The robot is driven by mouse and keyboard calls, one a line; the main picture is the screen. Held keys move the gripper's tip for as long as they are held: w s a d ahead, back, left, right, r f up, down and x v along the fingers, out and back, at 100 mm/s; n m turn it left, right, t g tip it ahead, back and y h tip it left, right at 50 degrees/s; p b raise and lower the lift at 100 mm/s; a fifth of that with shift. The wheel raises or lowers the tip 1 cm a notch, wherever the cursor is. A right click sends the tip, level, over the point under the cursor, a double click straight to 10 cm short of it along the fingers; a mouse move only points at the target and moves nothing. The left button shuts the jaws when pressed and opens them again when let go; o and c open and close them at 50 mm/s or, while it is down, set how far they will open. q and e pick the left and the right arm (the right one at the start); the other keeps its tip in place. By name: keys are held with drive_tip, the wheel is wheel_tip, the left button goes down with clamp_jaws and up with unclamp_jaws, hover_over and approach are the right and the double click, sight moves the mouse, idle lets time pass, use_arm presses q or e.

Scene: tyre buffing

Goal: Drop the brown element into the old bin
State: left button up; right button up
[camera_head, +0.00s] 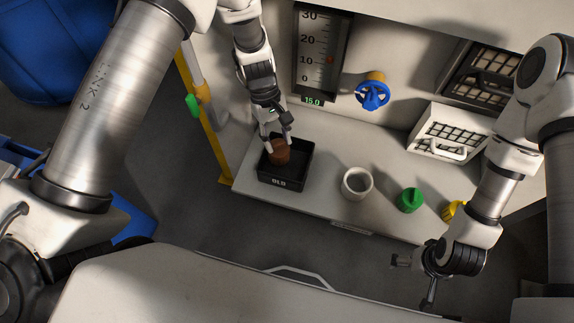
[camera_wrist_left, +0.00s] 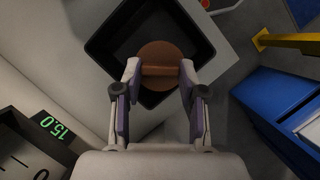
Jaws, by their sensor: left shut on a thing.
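The brown element (camera_head: 279,154) is a round brown piece with a raised bar across its top. My left gripper (camera_head: 277,142) is shut on that bar, from above. In the left wrist view the brown element (camera_wrist_left: 160,52) sits between the two fingertips (camera_wrist_left: 160,70). The old bin (camera_head: 285,184) is a black square tray labelled "OLD" on the bench. The element is over or inside its opening; I cannot tell whether it touches the bin floor. The bin (camera_wrist_left: 103,50) also shows in the wrist view. My right gripper (camera_head: 413,282) is open and empty, in front of the bench.
A white cup (camera_head: 357,183), a green knob-like piece (camera_head: 410,200) and a yellow piece (camera_head: 453,210) stand right of the bin. A gauge (camera_head: 322,50), a blue valve wheel (camera_head: 372,95) and a white filter box (camera_head: 447,133) are behind. A yellow post (camera_head: 207,120) stands left.

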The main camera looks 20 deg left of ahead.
use_arm(q)
drive_tip(key=shift+s+d+r, duration=0.25)
drive_tip(key=o, duration=1.2)
drive_tip(key=shift+w+a+f, duration=0.1)
use_arm(e)
drive_tip(key=shift+s+d+r, duration=0.1)
drive_tip(key=shift+s, duration=0.05)
use_arm(q)
wheel_tip(320, 180, up, 10)
